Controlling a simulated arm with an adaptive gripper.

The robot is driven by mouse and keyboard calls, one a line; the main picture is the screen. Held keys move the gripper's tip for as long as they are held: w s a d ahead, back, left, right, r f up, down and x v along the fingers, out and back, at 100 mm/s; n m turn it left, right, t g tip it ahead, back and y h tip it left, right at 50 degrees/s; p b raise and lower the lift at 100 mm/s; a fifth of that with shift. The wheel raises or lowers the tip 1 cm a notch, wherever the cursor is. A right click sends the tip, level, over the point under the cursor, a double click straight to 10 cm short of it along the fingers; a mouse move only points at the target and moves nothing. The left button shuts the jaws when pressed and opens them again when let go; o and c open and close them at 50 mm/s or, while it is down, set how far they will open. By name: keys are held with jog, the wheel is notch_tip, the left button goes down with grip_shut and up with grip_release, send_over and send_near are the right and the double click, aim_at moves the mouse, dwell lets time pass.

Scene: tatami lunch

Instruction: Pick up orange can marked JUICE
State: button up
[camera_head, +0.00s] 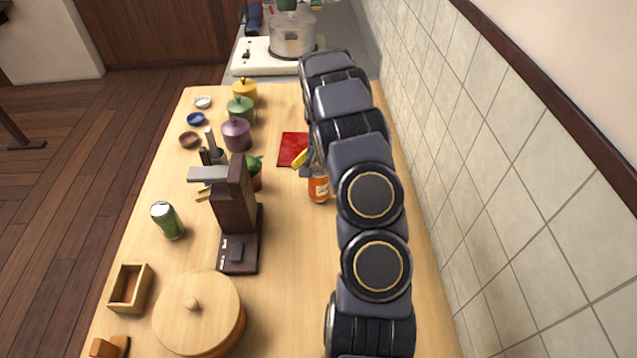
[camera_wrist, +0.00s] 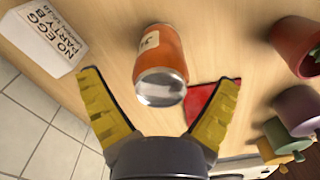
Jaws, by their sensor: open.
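The orange can (camera_head: 318,187) stands on the wooden counter just left of my arm in the head view, partly hidden by the arm. In the wrist view the orange can (camera_wrist: 160,62) shows its silver end and part of a white label, too small to read fully. My gripper (camera_wrist: 160,103) is open, with yellow fingers spread on either side of the can's near end. I cannot tell whether the fingers touch it. In the head view one yellow finger of the gripper (camera_head: 301,158) shows beside the can.
A red mat (camera_head: 291,146) lies behind the can. A white lettered box (camera_wrist: 45,38) stands left in the wrist view. A dark coffee machine (camera_head: 236,215), a green can (camera_head: 167,220) and several lidded pots (camera_head: 237,135) stand left. The tiled wall (camera_head: 470,150) is close on the right.

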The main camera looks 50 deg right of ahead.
notch_tip(320, 180, down, 3)
jog(key=shift+r, duration=0.1)
jog(key=c, duration=1.1)
jog(key=shift+r, duration=0.15)
